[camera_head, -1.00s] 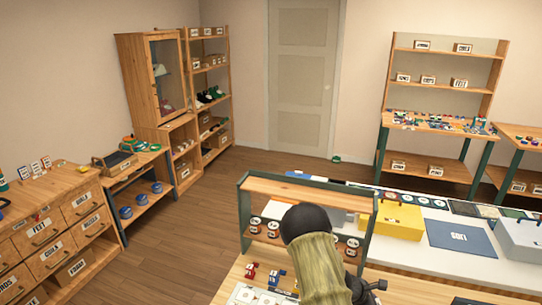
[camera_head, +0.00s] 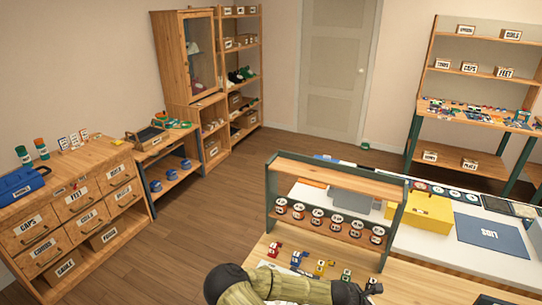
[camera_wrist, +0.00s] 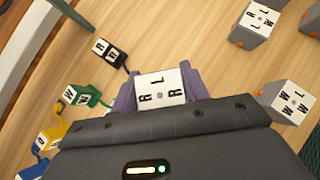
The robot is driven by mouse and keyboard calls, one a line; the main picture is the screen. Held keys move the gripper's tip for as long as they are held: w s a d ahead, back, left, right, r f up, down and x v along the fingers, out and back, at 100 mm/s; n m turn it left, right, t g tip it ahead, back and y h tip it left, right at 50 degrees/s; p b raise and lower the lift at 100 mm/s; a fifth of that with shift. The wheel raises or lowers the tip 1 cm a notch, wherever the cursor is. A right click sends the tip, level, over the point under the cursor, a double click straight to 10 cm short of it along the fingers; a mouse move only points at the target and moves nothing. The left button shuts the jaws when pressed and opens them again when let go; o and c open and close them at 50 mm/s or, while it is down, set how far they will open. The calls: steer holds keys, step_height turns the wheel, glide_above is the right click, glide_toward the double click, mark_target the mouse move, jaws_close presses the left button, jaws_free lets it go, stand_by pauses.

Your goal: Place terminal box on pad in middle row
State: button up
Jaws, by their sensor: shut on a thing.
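In the wrist view, my gripper (camera_wrist: 155,90) is shut on a terminal box (camera_wrist: 162,88), a small block with a white top lettered R, L and R. The purple fingers sit on both sides of it, above the wooden table (camera_wrist: 215,50). Similar grey boxes with white lettered tops stand to the right: one at the top (camera_wrist: 262,18) and one nearer (camera_wrist: 290,100). In the head view, my arm crosses the bottom and hides much of the tabletop; the held box cannot be made out there. I cannot make out the pad or its middle row.
Small corded blocks, black (camera_wrist: 108,50), green (camera_wrist: 85,96) and yellow (camera_wrist: 50,134), lie left of my gripper in the wrist view. A wooden rack (camera_head: 335,185) with several labelled reels stands behind the work table. A yellow box (camera_head: 425,212) is beyond it.

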steer(key=a+n, duration=0.1)
steer(key=a+t, duration=0.1)
steer(key=a, duration=0.1)
steer(key=a+n+t+y, duration=0.1)
steer(key=shift+w+a+f+n, duration=0.15)
steer(key=shift+w+f+n, duration=0.05)
steer(key=shift+f+n, duration=0.15)
steer(key=a+n+t+y, duration=0.1)
steer(key=a+n, duration=0.1)
steer(key=w+a+r+n+t+y, duration=0.1)
steer(key=a, duration=0.1)
steer(key=w+a+n+t+y, duration=0.1)
steer(key=a+n, duration=0.1)
steer(key=shift+w+a+r+n, duration=0.2)
steer(key=shift+a+n, duration=0.1)
steer(key=shift+n, duration=0.05)
steer(key=w+a+r+n+t+y, duration=0.1)
steer(key=w+a+r+n+y, duration=0.2)
steer(key=a+r+n+y, duration=0.1)
steer(key=shift+a+r+n+y, duration=0.3)
steer(key=shift+a+r+n, duration=0.25)
steer(key=shift+n, duration=0.35)
steer(key=s+f, duration=0.4)
steer(key=f, duration=0.1)
steer(key=shift+s+f, duration=0.2)
steer(key=shift+f, duration=0.05)
